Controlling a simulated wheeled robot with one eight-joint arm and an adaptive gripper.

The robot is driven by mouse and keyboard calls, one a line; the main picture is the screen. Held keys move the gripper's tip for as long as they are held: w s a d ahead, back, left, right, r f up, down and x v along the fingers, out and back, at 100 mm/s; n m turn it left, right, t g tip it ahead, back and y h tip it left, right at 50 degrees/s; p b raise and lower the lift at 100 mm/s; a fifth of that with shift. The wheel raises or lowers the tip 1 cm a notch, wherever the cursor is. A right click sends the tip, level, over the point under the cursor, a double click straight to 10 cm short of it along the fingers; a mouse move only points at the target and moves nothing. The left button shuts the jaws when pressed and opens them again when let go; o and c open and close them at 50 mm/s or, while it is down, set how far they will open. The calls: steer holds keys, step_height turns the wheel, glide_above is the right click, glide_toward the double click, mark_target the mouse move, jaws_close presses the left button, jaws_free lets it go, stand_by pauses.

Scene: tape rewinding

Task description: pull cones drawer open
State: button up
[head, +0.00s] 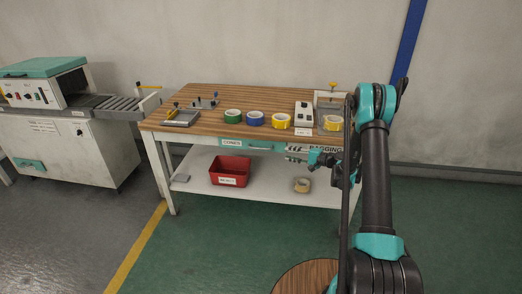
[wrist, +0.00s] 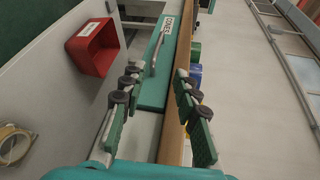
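The cones drawer (head: 260,146) has a teal front under the tabletop, with a white label at its left end, and looks closed. In the wrist view the drawer front (wrist: 152,92) lies ahead, turned sideways, with a grey bar handle (wrist: 155,52) and the label (wrist: 168,26). My gripper (wrist: 156,76) is open, with one finger on each side of the drawer front in the picture. Nothing is between the fingers, and the handle appears beyond their tips. In the head view my gripper (head: 318,158) is at the table's front, right of the drawer; its fingers are too small to read.
The wooden tabletop (head: 200,98) holds green, blue and yellow tape rolls and devices. The lower shelf (head: 255,189) holds a red bin (head: 230,170) and a tan tape roll (head: 302,185). A round stool (head: 305,277) stands in front.

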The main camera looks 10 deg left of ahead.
steer(key=shift+y, duration=0.5)
steer(key=x, duration=0.6)
steer(key=f+x, duration=0.1)
steer(key=x, duration=0.5)
steer(key=w+f+x, duration=0.1)
steer(key=x, duration=0.4)
steer(key=shift+w, duration=0.2)
steer(key=shift+c, duration=0.5)
jaws_close()
